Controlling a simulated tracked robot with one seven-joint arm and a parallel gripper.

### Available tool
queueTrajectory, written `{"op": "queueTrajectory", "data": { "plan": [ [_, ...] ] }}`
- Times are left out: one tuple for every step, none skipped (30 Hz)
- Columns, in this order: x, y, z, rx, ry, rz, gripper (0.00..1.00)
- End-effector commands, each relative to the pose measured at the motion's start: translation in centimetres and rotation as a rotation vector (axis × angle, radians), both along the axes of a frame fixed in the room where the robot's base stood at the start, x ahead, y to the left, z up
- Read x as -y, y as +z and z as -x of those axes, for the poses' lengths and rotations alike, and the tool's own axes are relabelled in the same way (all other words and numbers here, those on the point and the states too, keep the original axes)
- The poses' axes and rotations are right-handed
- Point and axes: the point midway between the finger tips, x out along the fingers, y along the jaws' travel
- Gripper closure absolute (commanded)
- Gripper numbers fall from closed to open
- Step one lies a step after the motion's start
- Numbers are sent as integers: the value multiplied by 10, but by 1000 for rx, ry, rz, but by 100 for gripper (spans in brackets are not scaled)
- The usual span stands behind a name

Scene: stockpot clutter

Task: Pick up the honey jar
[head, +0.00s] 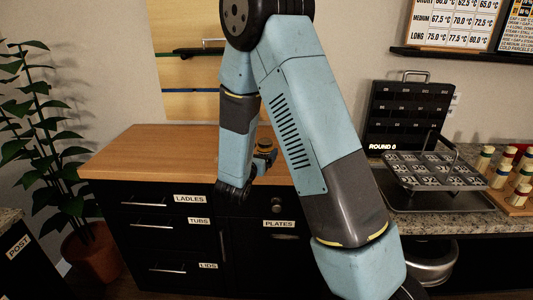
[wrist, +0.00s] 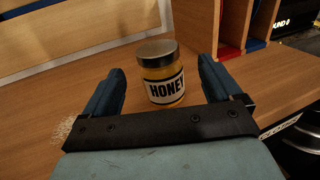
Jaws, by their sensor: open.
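The honey jar (wrist: 165,82) stands upright on the wooden counter, with a dark metal lid, amber contents and a white label reading HONEY. In the wrist view it is between and just beyond the two blue fingers of my gripper (wrist: 162,85), which is open and empty. There is a gap between the jar and each finger. In the head view only the top of the jar (head: 265,146) shows, partly hidden by my gripper (head: 264,165) and arm.
The wooden counter (head: 140,150) is clear to the left of my arm. A wooden divider with red and blue edges (wrist: 228,25) stands right of the jar in the wrist view. A rack of small tiles (head: 435,170) sits on the right counter.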

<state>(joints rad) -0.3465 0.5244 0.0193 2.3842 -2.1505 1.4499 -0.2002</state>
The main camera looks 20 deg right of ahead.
Motion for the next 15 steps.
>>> {"op": "queueTrajectory", "data": {
  "plan": [
    [2,0,-1,0,-1,0,8],
    [2,0,-2,0,-1,0,8],
    [3,-1,-3,-1,-1,-1,8],
    [3,-1,-4,-1,-1,-1,8],
    [4,-1,-5,-1,-1,0,8],
    [6,-2,-8,-1,-1,0,8],
    [7,-3,-10,-1,-1,-1,8],
    [9,-3,-13,0,-2,0,8],
    [12,-5,-17,0,-3,0,8],
    [15,-5,-20,0,-3,0,8],
    [17,-6,-23,0,-3,0,8],
    [20,-8,-28,1,-3,1,8],
    [22,-8,-32,1,-3,0,8],
    [25,-7,-35,1,-3,-1,8],
    [28,-8,-39,1,-3,-1,8]
  ]
}}
